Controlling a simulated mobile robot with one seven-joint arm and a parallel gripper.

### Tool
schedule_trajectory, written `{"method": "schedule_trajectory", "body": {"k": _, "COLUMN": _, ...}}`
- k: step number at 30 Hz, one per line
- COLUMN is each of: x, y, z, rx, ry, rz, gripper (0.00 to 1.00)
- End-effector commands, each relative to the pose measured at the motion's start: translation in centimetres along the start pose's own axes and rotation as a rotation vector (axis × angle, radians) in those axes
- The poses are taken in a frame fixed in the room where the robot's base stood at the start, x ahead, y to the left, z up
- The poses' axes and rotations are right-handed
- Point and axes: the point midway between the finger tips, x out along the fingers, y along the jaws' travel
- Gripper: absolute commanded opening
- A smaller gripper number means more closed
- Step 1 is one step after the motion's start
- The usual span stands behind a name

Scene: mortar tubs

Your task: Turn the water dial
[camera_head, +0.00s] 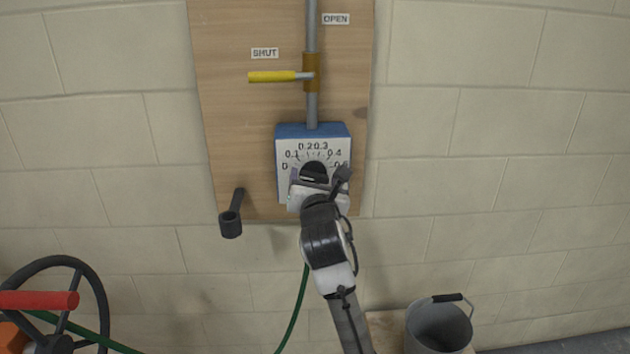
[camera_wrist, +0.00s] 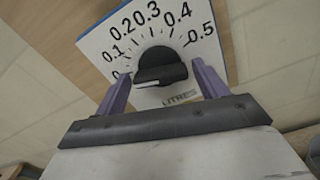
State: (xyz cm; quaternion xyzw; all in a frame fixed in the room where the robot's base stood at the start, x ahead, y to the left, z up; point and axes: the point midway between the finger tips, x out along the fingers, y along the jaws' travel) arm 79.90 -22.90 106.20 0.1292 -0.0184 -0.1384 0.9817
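The water dial (camera_wrist: 160,62) is a round black knob with a raised grip bar on a white scale plate (camera_wrist: 205,50) marked 0 to 0.5, with "LITRES" below. The white mark on its bar is at the lower left, on the side of the 0. In the head view the dial (camera_head: 314,169) shows partly above my gripper (camera_head: 318,184), on the front of a blue-topped box (camera_head: 312,130). In the wrist view my gripper (camera_wrist: 160,72) is open, with one purple finger on each side of the dial. I cannot tell whether either finger touches it.
A yellow-handled lever (camera_head: 272,76) on the pipe (camera_head: 311,108) above lies level toward the "SHUT" label (camera_head: 265,53). A black crank (camera_head: 232,215) sits lower left. A handwheel (camera_head: 95,290) with a red handle is far left. A bucket (camera_head: 438,330) stands lower right.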

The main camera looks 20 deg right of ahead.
Motion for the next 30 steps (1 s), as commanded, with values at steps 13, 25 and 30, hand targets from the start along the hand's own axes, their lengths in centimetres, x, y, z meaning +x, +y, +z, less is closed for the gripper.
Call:
{"method": "schedule_trajectory", "body": {"k": 13, "x": -0.02, "y": -0.02, "z": -0.04, "rx": 0.010, "ry": 0.001, "rz": 0.000, "gripper": 0.37}}
{"method": "schedule_trajectory", "body": {"k": 25, "x": -0.01, "y": -0.03, "z": -0.20, "rx": 0.209, "ry": 0.001, "rz": 0.000, "gripper": 0.37}}
{"method": "schedule_trajectory", "body": {"k": 30, "x": -0.01, "y": -0.07, "z": -0.19, "rx": 0.366, "ry": 0.001, "rz": 0.000, "gripper": 0.37}}
